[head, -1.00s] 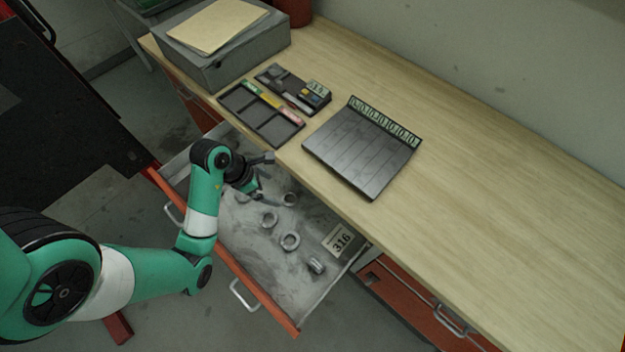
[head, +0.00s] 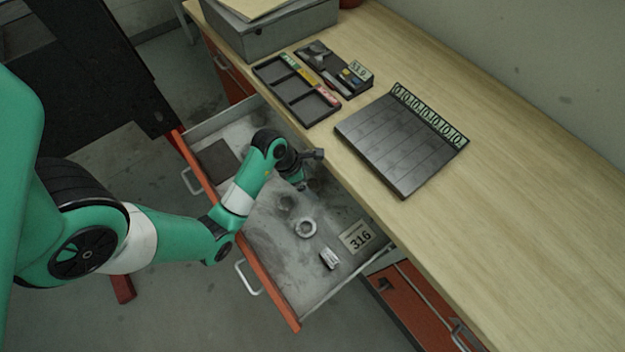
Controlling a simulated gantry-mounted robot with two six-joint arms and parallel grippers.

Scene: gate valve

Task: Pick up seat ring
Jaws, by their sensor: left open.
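A pale metal ring (head: 306,228) lies flat in the open drawer. A short light grey piece (head: 328,259) lies near it, towards the drawer's right end. A dark round shape (head: 286,202) shows to the upper left of the ring; I cannot tell whether it is a ring or a stain. Which piece is the seat ring is not clear. My left gripper (head: 311,170) is open above the drawer, close to the workbench edge, up and beyond the pale ring and apart from it. The drawer floor behind my left arm is hidden. My right gripper is not in view.
The drawer (head: 285,285) stands out from under the wooden workbench (head: 500,190). A "316" label (head: 356,237) lies in it. On the bench are a dark slotted tray (head: 395,150), a compartment tray (head: 290,92) and a grey box (head: 290,35). The bench's right side is clear.

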